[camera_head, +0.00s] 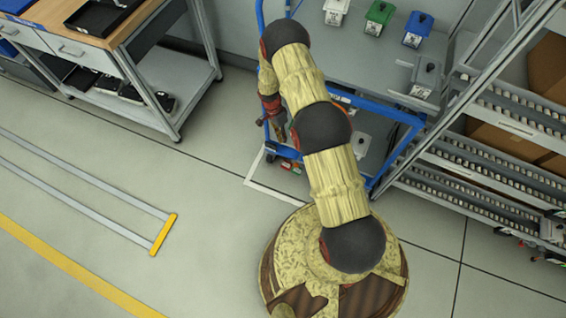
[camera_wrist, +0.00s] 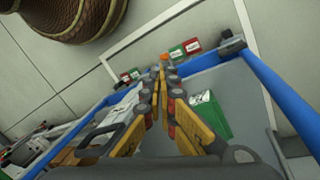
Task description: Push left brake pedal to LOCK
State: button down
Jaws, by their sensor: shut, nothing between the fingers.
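The blue cart (camera_head: 398,117) stands beside the shelving, and its blue frame (camera_wrist: 284,97) fills the right of the wrist view. Small red and green label plates (camera_wrist: 185,49) lie low at the cart's end. A second red-green pair (camera_wrist: 130,75) sits further left, partly behind my fingers. They also show small in the head view (camera_head: 291,167). The pedals themselves are too small to tell apart, and I cannot read their position. My gripper (camera_wrist: 163,73) is shut and empty, its tips pointing toward the gap between the label pairs; contact cannot be told.
A caster (camera_wrist: 232,46) sits at the cart's corner. A green box (camera_wrist: 211,115) is right of my fingers. A grey rack (camera_head: 480,150) stands close on the right, and a wooden-topped workbench (camera_head: 125,27) at upper left. The floor to the left is open.

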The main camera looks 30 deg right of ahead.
notch_tip(320, 180, down, 18)
jog(key=w+d+m+t, duration=0.1)
jog(key=w+d+m, duration=0.1)
jog(key=m, duration=1)
jog(key=shift+w+d+f+h, duration=0.25)
jog(key=shift+h, duration=0.05)
jog(key=b, duration=0.6)
send_near(287, 166)
jog(key=x, duration=0.5)
jog(key=shift+s+d, duration=0.25)
jog(key=shift+w+f, duration=0.1)
jog(key=shift+f, duration=0.35)
jog(key=shift+a, duration=0.1)
